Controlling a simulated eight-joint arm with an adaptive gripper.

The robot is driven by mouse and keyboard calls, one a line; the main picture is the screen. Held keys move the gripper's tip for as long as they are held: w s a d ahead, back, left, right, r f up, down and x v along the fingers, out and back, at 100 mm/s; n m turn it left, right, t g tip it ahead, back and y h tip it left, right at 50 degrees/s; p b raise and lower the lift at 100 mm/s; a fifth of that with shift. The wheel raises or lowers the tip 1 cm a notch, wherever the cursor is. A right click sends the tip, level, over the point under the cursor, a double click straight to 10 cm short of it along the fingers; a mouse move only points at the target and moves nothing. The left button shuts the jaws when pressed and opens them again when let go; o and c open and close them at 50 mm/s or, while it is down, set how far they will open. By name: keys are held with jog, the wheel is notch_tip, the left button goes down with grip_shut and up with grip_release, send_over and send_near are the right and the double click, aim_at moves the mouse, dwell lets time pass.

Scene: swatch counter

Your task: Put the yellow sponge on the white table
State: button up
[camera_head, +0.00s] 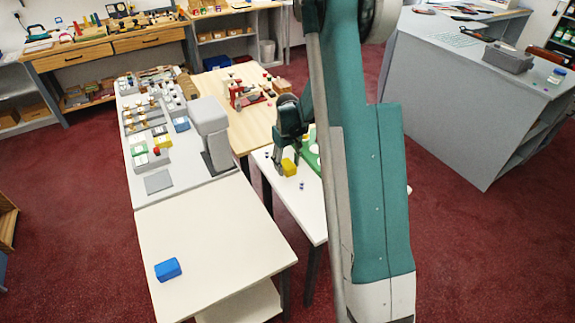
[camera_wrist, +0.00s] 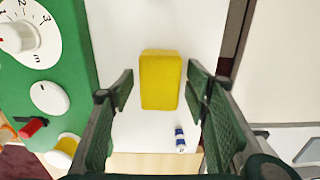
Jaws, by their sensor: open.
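The yellow sponge (camera_head: 289,167) is a plain yellow block on the white table (camera_head: 311,211), near that table's left edge in the head view. In the wrist view the yellow sponge (camera_wrist: 160,80) lies on the white surface (camera_wrist: 112,35), centred ahead of my fingers. My gripper (camera_wrist: 160,90) is open, one finger on each side of the sponge in the picture, with gaps between. In the head view my gripper (camera_head: 287,150) points down just above the sponge. My arm hides much of the white table's right part.
A green board (camera_wrist: 75,70) with white dials lies beside the sponge. A small blue-and-white cylinder (camera_wrist: 180,139) stands close to it. A cream table (camera_head: 215,235) in front holds a blue block (camera_head: 168,269) and is otherwise clear. A grey machine (camera_head: 212,130) stands to the left.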

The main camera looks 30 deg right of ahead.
aim_at(287, 164)
jog(key=shift+r, duration=0.15)
notch_tip(287, 164, up, 12)
jog(key=shift+p, duration=0.35)
dwell(0.4)
jog(key=shift+r, duration=0.1)
dwell(0.5)
jog(key=s+a+r+t, duration=0.4)
jog(key=s+a+r, duration=1.15)
jog(key=r, duration=0.25)
jog(key=s+a+t, duration=0.1)
jog(key=s+a, duration=0.1)
jog(key=s, duration=0.4)
jog(key=s+a+t, duration=0.1)
jog(key=s+a, duration=0.2)
jog(key=s, duration=0.3)
jog(key=s+a+r+t, duration=0.1)
jog(key=s+a, duration=0.2)
jog(key=s, duration=0.3)
jog(key=shift+s+a, duration=0.25)
jog(key=shift+s, duration=0.1)
